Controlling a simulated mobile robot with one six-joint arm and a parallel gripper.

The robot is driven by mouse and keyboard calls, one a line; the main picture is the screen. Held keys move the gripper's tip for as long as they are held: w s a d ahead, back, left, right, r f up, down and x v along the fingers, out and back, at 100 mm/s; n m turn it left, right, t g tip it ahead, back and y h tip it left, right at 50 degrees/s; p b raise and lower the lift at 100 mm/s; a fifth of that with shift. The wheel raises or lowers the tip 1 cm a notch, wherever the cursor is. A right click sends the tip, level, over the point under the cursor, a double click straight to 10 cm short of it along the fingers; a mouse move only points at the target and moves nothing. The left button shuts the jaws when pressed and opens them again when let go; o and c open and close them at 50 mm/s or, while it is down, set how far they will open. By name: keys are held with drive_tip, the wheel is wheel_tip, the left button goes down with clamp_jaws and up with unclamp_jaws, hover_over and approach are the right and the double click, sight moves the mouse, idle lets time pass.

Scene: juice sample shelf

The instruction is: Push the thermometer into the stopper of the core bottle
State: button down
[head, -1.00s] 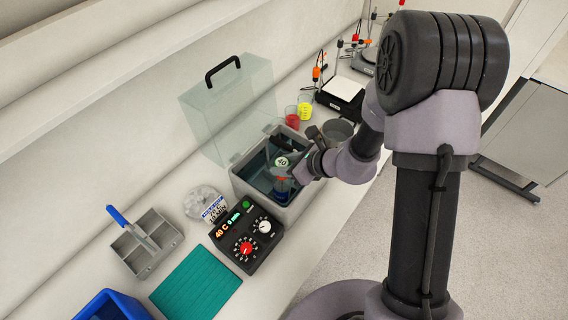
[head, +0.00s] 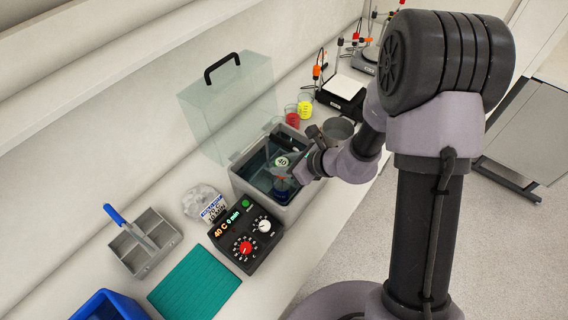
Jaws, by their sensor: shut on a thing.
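My gripper (head: 303,168) is over the open grey water bath (head: 237,183), reaching in from the right. It is shut on what looks like the thermometer, with a round green-and-white head (head: 281,162) marked 40. Just below, a small bottle-like thing with blue and red parts (head: 282,185), likely the core bottle, sits in the bath. The fingertips, the thermometer's stem and the stopper are too small or hidden to make out. I cannot tell whether the stem is in the stopper.
A control box (head: 246,240) reading 40 C and 0 min stands before the bath. A clear lid (head: 228,105) stands behind it. A grey caddy (head: 145,243), a teal mat (head: 195,283) and a blue bin (head: 108,305) are at the left. Red and yellow cups (head: 305,106) stand beyond.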

drive_tip(key=c, duration=0.8)
unclamp_jaws()
drive_tip(key=p+v, duration=0.3)
drive_tip(key=v, duration=1.4)
drive_tip(key=s+a+f+n+g+h+b, duration=0.15)
drive_tip(key=s+a+f+n+b, duration=0.45)
drive_tip(key=n+b, duration=0.6)
drive_tip(key=s+d+f+n+h+b, duration=0.1)
drive_tip(key=s+n+b, duration=0.2)
drive_tip(key=b, duration=0.1)
drive_tip(key=s+d+f+n+t+h+b, duration=0.1)
drive_tip(key=s+d+n+h+b, duration=0.1)
drive_tip(key=s+n+b, duration=0.1)
drive_tip(key=s+d+f+n+h+b, duration=0.1)
drive_tip(key=s+d+n+b, duration=0.1)
drive_tip(key=b, duration=0.4)
drive_tip(key=shift+s+d+f+n+t+h, duration=0.15)
drive_tip(key=shift+s+n+t+h, duration=0.1)
drive_tip(key=shift+s+n, duration=0.25)
